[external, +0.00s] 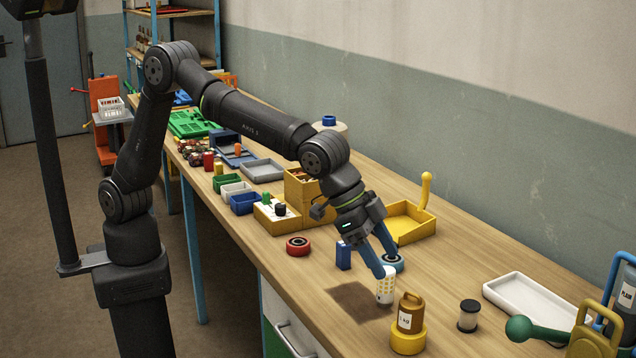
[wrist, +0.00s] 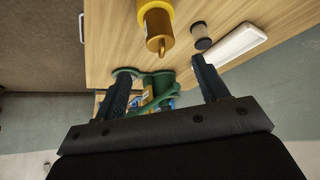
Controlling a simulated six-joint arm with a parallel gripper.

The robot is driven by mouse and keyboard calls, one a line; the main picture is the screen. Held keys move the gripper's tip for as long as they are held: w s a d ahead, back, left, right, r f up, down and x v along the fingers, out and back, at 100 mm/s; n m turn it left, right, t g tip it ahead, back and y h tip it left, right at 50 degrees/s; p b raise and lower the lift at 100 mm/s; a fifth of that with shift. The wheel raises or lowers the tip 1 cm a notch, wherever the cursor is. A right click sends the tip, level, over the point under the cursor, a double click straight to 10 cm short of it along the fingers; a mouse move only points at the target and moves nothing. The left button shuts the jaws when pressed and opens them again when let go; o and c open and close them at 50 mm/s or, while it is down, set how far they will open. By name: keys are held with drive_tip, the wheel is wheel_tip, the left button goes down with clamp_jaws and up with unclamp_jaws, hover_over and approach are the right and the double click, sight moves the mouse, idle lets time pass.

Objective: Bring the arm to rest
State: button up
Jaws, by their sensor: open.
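My arm reaches out over the wooden bench (external: 460,262) in the external view, bent at its joints. My gripper (external: 385,263) points down with its two blue fingers spread. It also shows in the wrist view (wrist: 160,72), with nothing held between the fingers.
A blue block (external: 343,255), red ring (external: 298,246) and yellow dustpan (external: 408,222) lie around my gripper. Small bins (external: 245,203) line the left.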

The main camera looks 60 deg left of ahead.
sight(412, 293)
drive_tip(key=x, duration=1.2)
drive_tip(key=shift+f, duration=0.35)
drive_tip(key=shift+r, duration=1.7)
